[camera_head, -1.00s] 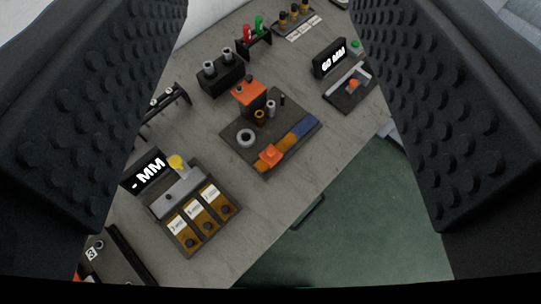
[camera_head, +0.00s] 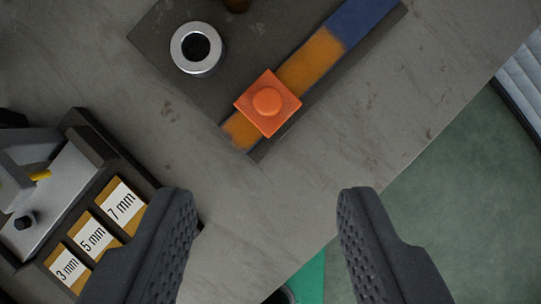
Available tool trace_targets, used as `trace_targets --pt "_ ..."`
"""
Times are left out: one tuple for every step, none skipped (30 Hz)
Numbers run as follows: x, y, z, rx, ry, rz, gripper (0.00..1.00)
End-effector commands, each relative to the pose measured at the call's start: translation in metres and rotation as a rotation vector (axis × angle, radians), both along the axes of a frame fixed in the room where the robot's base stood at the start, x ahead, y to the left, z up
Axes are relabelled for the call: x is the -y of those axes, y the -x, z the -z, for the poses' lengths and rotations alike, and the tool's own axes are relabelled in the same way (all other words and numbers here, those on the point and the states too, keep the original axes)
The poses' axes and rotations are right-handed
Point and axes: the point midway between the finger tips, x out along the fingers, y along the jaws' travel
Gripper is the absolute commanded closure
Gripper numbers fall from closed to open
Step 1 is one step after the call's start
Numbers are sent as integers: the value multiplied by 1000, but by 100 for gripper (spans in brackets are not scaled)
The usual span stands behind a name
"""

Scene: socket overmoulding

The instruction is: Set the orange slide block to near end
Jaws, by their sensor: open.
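The orange slide block (camera_head: 267,103) is a square block with a round knob on top. It sits on a diagonal track (camera_head: 311,61), near the track's lower-left end. The track is orange-brown at the lower left and blue at the upper right. A short piece of orange-brown track shows beyond the block at the lower left. The track lies along the edge of a dark base plate (camera_head: 240,50). My gripper (camera_head: 270,205) is open and empty. Its two fingers are below the block in the picture, one to each side, and apart from it.
A grey metal ring (camera_head: 197,48) stands on the plate left of the block. At the left is a fixture with 3 mm, 5 mm and 7 mm labels (camera_head: 93,236). The grey worktop (camera_head: 400,110) is bare right of the track; its edge runs diagonally above a green floor.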

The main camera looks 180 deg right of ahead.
Motion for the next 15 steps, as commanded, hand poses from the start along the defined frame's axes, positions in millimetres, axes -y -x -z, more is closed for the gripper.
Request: trace_targets --pt "0 1 9 -18 1 -1 55" --pt "0 1 12 -24 3 -1 55" --pt "0 1 14 -30 4 -1 55" --pt "0 1 16 -32 4 -1 55" --pt "0 1 17 -33 4 -1 55" --pt "0 1 19 -34 4 -1 55" --pt "0 0 20 -34 4 -1 55" --pt "0 0 21 -34 4 -1 55" --pt "0 -1 24 -34 4 -1 55" --pt "0 -2 26 -35 4 -1 55" --pt "0 -3 29 -35 3 0 55" --pt "0 -5 33 -36 3 0 55" --pt "0 -6 37 -36 3 0 55" --pt "0 -7 41 -37 3 0 55" --pt "0 -10 47 -37 3 1 55"
